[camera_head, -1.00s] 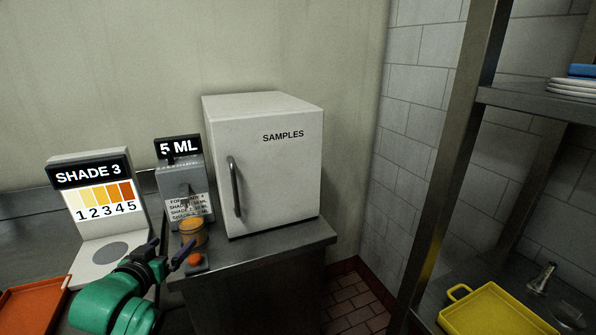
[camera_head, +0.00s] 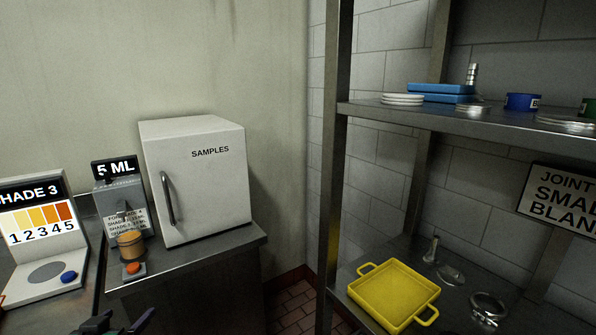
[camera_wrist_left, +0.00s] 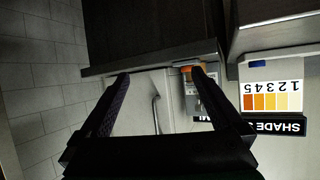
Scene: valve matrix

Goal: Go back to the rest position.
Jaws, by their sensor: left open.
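My left gripper (camera_head: 112,322) shows at the bottom edge of the head view, with only its dark fingers in sight. It is open and empty, below and in front of the counter. In the left wrist view its two fingers (camera_wrist_left: 162,78) stand wide apart with nothing between them, and the picture is upside down. The amber jar (camera_head: 131,245) stands at the 5 ML dispenser (camera_head: 120,200), apart from the gripper. My right gripper is not in view.
The white SAMPLES cabinet (camera_head: 196,185) is shut on the counter (camera_head: 190,258). The SHADE 3 stand (camera_head: 50,285) is at left. A metal shelf post (camera_head: 332,170) stands at right, with a yellow tray (camera_head: 392,292) on the lower shelf.

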